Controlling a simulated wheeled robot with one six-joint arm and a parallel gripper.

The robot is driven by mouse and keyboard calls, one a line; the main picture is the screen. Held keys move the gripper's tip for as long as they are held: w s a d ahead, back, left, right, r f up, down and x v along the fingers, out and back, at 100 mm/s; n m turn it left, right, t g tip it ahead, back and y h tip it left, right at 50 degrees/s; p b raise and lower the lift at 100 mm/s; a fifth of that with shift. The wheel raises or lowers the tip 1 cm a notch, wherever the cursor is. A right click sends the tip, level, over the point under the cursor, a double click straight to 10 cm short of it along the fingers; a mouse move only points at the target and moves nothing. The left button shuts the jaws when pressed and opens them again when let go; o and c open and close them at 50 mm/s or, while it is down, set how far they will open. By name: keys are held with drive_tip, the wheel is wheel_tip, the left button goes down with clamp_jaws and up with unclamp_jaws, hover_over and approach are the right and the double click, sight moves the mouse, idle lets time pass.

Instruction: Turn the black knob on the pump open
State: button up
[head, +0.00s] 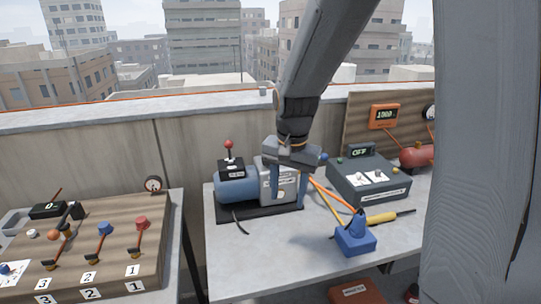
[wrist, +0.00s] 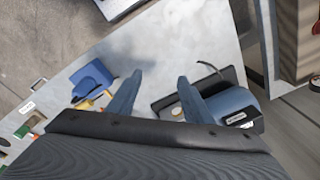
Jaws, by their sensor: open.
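The pump (head: 237,190) has a blue motor, a grey block and a black base, and stands on the grey table. A red ball (head: 229,144) tops a stem above it. In the wrist view the blue motor (wrist: 238,98) is right of my fingers, partly covered by the right one. My gripper (head: 289,200) is open and empty, pointing down in front of the grey block's right side. In the wrist view its fingers (wrist: 157,78) are spread over the table. I cannot make out the black knob; my gripper hides part of the pump.
A blue block-shaped tool (head: 355,238) and a yellow-handled tool (head: 382,218) lie right of the pump. A grey box with a display (head: 366,181) stands behind them. A wooden board with valves (head: 110,235) is on the left table, across a gap. The table's front left is clear.

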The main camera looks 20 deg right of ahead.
drive_tip(key=w+r+m, duration=0.2)
drive_tip(key=w+m, duration=0.4)
drive_tip(key=w, duration=0.1)
drive_tip(key=w+r+m, duration=0.2)
drive_tip(key=w+m, duration=0.4)
drive_tip(key=w, duration=0.2)
drive_tip(key=w+r+m+g+b, duration=0.1)
drive_tip(key=w+r+m, duration=0.2)
drive_tip(key=w+m, duration=0.3)
drive_tip(key=shift+w+d+m, duration=0.1)
drive_tip(key=shift+w+m, duration=0.2)
drive_tip(key=shift+w, duration=0.35)
drive_tip(key=shift+w+m, duration=0.15)
drive_tip(key=shift+m, duration=0.15)
drive_tip(key=shift+f, duration=0.15)
wheel_tip(320, 180, down, 7)
drive_tip(key=shift+f+p, duration=0.2)
drive_tip(key=shift+p, duration=0.85)
drive_tip(key=c, duration=1.1)
drive_tip(key=shift+o, duration=0.2)
